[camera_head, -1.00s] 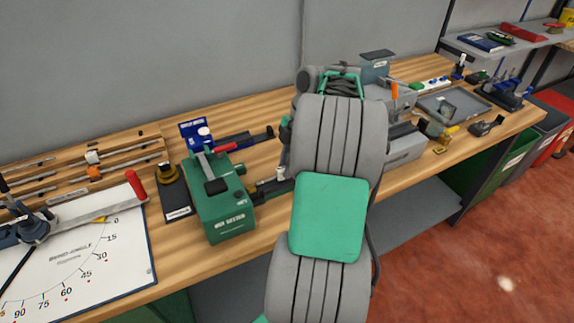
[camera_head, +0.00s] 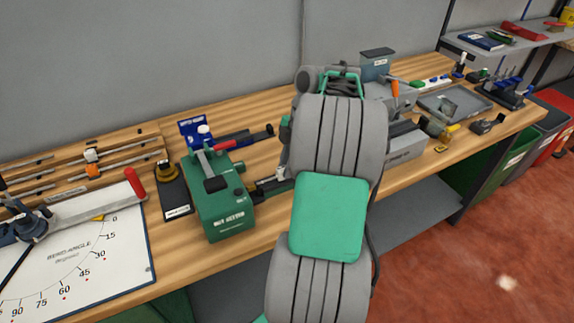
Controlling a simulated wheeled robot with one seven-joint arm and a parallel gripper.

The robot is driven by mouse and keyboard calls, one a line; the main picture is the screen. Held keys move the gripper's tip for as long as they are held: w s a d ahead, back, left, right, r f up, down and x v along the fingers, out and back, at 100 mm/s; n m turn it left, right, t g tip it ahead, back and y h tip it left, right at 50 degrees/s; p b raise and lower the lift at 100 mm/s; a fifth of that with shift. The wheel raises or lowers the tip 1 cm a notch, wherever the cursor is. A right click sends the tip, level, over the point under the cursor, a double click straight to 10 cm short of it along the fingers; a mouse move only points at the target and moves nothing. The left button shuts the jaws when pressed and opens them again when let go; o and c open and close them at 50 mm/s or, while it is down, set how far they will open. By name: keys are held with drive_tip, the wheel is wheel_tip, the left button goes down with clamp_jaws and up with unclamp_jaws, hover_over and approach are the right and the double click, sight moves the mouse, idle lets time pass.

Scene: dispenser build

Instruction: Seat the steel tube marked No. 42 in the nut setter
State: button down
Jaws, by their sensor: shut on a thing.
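The nut setter (camera_head: 224,203) is a green box on the bench, left of my arm, with a red-tipped lever on top. A small part of my gripper (camera_head: 272,184) shows close to the right side of the nut setter, low over the bench. The rest of it is hidden behind my grey and green arm. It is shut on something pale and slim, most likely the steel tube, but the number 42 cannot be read. I cannot tell whether the held piece touches or enters the nut setter.
A rack of rods (camera_head: 120,157) and a bend-angle board (camera_head: 85,255) lie at the left. A black stand (camera_head: 172,190) is beside the nut setter. Grey machines (camera_head: 405,143) and a tray (camera_head: 455,103) stand at the right. The bench's front strip is clear.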

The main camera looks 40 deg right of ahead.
sight(272, 178)
drive_tip(key=shift+f, duration=0.3)
drive_tip(key=shift+a+b, duration=0.2)
drive_tip(key=shift+b, duration=0.1)
drive_tip(key=shift+w+a+b, duration=0.25)
drive_tip(key=shift+w+a, duration=0.05)
drive_tip(key=shift+a, duration=0.6)
drive_tip(key=shift+w+a+b, duration=0.2)
drive_tip(key=shift+w+a, duration=0.05)
drive_tip(key=shift+a, duration=0.6)
drive_tip(key=c, duration=1.2)
unclamp_jaws()
drive_tip(key=shift+c, duration=0.2)
drive_tip(key=shift+o, duration=0.6)
drive_tip(key=shift+o, duration=1.1)
drive_tip(key=shift+r, duration=0.1)
drive_tip(key=shift+r+p, duration=3.2)
drive_tip(key=shift+r, duration=0.3)
